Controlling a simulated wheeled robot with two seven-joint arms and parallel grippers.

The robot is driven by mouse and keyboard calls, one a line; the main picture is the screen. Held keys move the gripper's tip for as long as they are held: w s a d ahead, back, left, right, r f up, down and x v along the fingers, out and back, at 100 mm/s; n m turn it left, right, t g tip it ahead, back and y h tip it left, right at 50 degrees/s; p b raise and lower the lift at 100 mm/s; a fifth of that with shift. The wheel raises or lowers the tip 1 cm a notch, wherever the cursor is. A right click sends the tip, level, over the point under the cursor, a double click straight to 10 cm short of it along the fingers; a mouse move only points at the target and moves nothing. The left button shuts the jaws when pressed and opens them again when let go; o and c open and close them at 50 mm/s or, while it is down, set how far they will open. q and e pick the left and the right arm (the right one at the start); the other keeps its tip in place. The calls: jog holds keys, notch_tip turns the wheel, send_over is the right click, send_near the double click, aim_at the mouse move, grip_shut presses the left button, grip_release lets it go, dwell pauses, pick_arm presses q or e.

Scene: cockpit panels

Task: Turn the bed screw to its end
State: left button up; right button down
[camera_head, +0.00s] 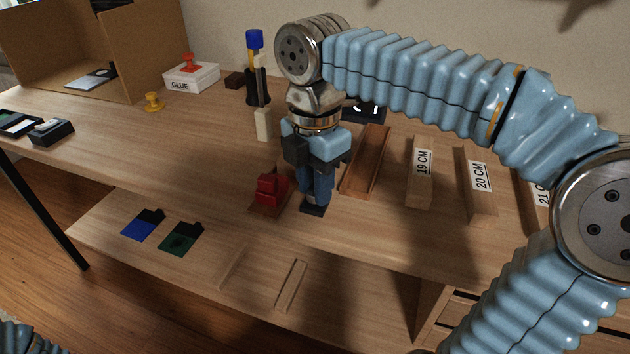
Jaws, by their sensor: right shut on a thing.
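My right gripper (314,208) points straight down at the workbench (190,150), near its front edge. Its fingers are shut at the bench top, just right of a red block (269,189) on a small wooden base. The bed screw cannot be made out; the fingers hide what they hold, which sits where the screw would be. How far it is turned does not show. A blue part of my left arm shows in the bottom left corner, but its gripper is out of view.
A brown wooden channel (366,163) and blocks marked 19 CM (421,176) and 20 CM (479,185) lie right of the gripper. A pen holder (257,92) and a glue box (191,77) stand behind. A lower shelf (210,262) holds blue and green pieces.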

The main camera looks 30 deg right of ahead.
dwell(0.4)
jog(key=c, duration=0.8)
grip_release()
jog(key=shift+c, duration=0.2)
notch_tip(320, 180, up, 12)
